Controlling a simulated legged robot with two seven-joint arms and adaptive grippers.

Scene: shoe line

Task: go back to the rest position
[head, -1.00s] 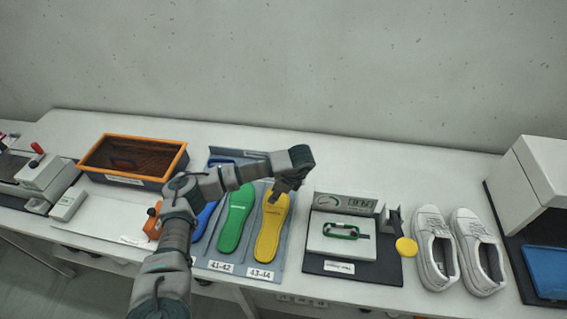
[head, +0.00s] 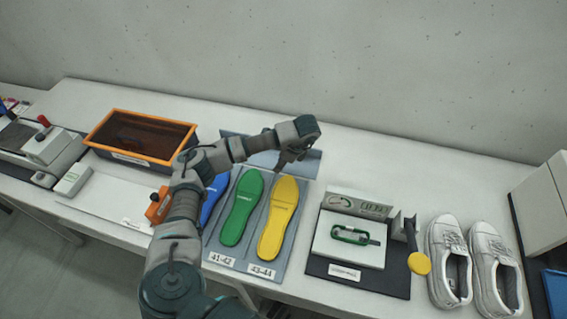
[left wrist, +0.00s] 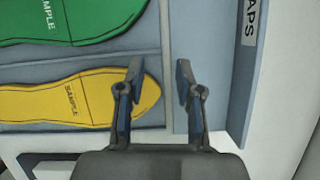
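My left gripper (head: 285,163) is over the back part of the blue-grey insole board (head: 228,262), just behind the toe of the yellow insole (head: 278,218). In the left wrist view its two fingers (left wrist: 159,75) stand apart with nothing between them. The left finger overlaps the end of the yellow insole (left wrist: 65,105) in the picture; the right one is over a bare strip of the board. My right gripper is in neither view.
A green insole (head: 242,207) and a partly hidden blue insole (head: 213,198) lie beside the yellow one. An orange-rimmed tray (head: 150,115) is at left.

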